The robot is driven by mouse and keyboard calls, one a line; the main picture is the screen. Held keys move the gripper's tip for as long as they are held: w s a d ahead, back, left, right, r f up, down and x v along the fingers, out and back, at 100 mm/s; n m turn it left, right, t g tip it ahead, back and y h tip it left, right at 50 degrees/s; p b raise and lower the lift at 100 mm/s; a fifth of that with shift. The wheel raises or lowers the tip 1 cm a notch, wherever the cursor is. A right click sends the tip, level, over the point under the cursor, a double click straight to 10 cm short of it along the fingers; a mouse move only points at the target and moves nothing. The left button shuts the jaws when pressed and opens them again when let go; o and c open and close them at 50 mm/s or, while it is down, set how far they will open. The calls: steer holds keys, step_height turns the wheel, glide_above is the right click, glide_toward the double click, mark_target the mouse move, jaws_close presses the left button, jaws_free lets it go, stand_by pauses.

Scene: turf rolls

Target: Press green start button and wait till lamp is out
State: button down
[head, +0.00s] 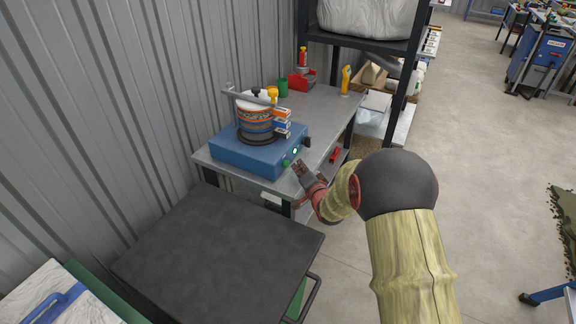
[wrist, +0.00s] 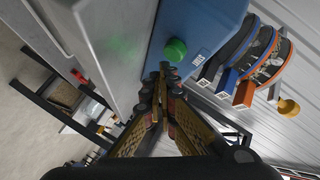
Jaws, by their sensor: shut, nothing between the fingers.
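A blue machine (head: 245,155) with a stack of round sieves (head: 257,120) stands on the grey metal table. Its green start button (head: 286,162) is on the front face, and a small lamp (head: 295,150) beside it glows pale green. My gripper (head: 299,166) is just in front of that face, close to the button. In the wrist view the shut, empty fingertips (wrist: 164,70) point toward the green button (wrist: 175,50), a little short of it in the picture. I cannot tell whether they touch. A faint green glow lies on the tabletop there; the lamp itself is not clear in that view.
The grey table (head: 322,105) also holds a green cup (head: 283,88), a red tool (head: 301,80) and a yellow tool (head: 345,79). A dark-topped cart (head: 220,250) stands in front.

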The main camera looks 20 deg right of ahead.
steer(key=s+d, duration=0.1)
steer(key=s, duration=0.1)
steer(key=s+d+p, duration=0.1)
steer(key=s+d, duration=0.1)
stand_by(0.4)
steer(key=shift+r, duration=0.1)
stand_by(0.6)
steer(key=s+a+r+n+g, duration=0.25)
steer(key=s+a+r, duration=0.25)
steer(key=r, duration=0.3)
steer(key=s+a+r+n+g, duration=0.2)
steer(key=s+a+r+n, duration=0.25)
steer(key=r, duration=0.35)
steer(key=s+a+r+n+g, duration=0.1)
steer(key=s+a, duration=0.4)
steer(key=s, duration=0.8)
steer(key=s+a+r+n+g+y+p, duration=0.1)
steer(key=s+a+n+g, duration=0.3)
steer(key=s, duration=0.9)
steer(key=shift+s+a+r+n+y, duration=0.35)
steer(key=shift+a+r, duration=0.2)
steer(key=shift+a, duration=0.6)
stand_by(1.2)
